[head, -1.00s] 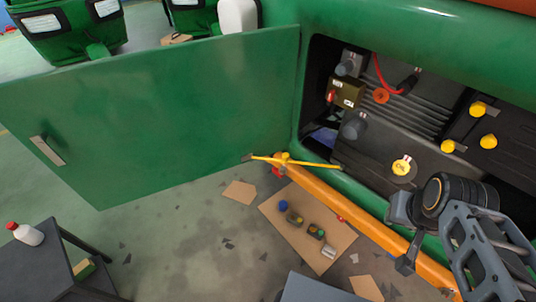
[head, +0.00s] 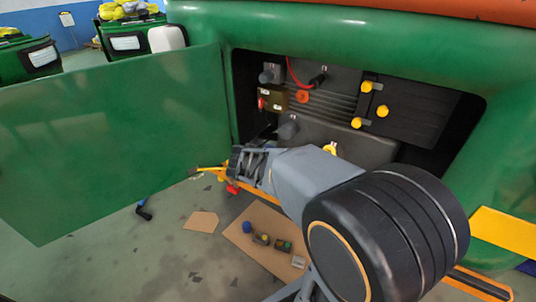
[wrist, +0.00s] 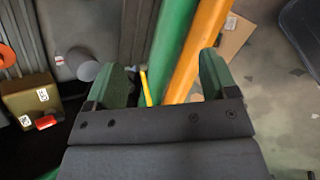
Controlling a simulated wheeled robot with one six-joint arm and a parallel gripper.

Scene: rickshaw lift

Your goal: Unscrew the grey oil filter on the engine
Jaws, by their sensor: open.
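The engine bay is open at the centre of the head view. A grey cylinder, which looks like the oil filter (head: 288,129), sticks out low at its left side. A round grey end, likely the same filter (wrist: 88,70), shows in the wrist view just left of the left finger, apart from it. My gripper (wrist: 166,85) is open and empty, with a green sill and an orange beam beyond its fingers. In the head view my arm covers the lower bay, and the fingertips cannot be made out there.
An olive box (head: 273,98) with a red part sits left of the filter in the wrist view. An orange cap (head: 302,97) and several yellow caps are in the bay. A green door (head: 110,140) stands open at left. Cardboard (head: 262,238) with small parts lies below.

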